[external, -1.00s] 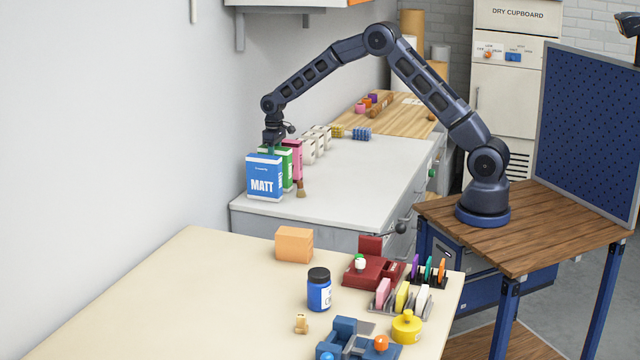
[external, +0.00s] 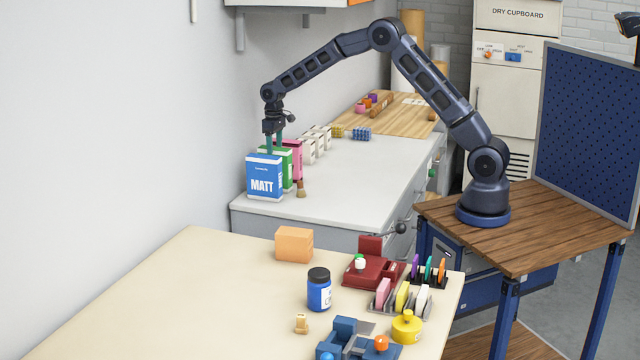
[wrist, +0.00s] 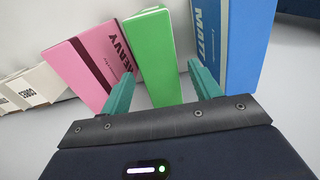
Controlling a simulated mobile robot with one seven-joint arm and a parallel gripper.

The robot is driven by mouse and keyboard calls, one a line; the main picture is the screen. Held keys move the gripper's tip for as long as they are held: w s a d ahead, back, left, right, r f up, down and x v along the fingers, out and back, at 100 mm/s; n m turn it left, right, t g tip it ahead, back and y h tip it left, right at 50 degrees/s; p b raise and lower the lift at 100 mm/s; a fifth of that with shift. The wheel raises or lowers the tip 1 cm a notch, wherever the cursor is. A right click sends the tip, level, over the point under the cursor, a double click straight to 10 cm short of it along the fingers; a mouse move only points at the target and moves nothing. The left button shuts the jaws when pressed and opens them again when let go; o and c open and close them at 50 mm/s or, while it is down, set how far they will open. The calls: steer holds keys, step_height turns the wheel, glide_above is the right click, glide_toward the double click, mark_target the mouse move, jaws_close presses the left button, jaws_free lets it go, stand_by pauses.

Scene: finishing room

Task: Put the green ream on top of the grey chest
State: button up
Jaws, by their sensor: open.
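The green ream (external: 289,153) stands upright on the grey chest (external: 350,185), between a blue MATT pack (external: 264,177) and a pink pack (external: 297,148). In the external view the blue pack hides much of it. My gripper (external: 273,146) is just above the ream's top, pointing down. In the wrist view the green ream (wrist: 152,55) shows between the two teal fingers of my gripper (wrist: 160,72), with a gap on each side. The gripper is open and holds nothing.
White packs (external: 315,142) stand in a row behind the pink pack. A wall is close on the left. The chest's right half is clear. A cream table (external: 200,300) with several items is in front.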

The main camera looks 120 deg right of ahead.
step_height(320, 180, up, 8)
steer(key=shift+f, duration=0.15)
steer(key=w+a+r+n, duration=0.1)
steer(key=a+r, duration=0.5)
steer(key=a, duration=0.4)
steer(key=w+a+r+n, duration=0.1)
steer(key=a+r, duration=0.5)
steer(key=a, duration=0.3)
steer(key=s+a+r+n+t, duration=0.1)
steer(key=s+a+r, duration=0.25)
steer(key=a, duration=0.65)
steer(key=s+a+r+n+t, duration=0.15)
steer(key=a+r, duration=0.25)
steer(key=a, duration=0.6)
steer(key=s+a+r+n, duration=0.2)
steer(key=s+a+n, duration=0.1)
steer(key=s+a, duration=1)
steer(key=s+a+f+n+t, duration=0.1)
steer(key=s+a+f, duration=0.1)
steer(key=s+a, duration=0.3)
steer(key=s+a+f+n+t, duration=0.1)
steer(key=s+a+f, duration=0.2)
steer(key=s+a, duration=0.2)
steer(key=s, duration=0.3)
steer(key=shift+s+f, duration=0.15)
steer(key=shift+f, duration=0.15)
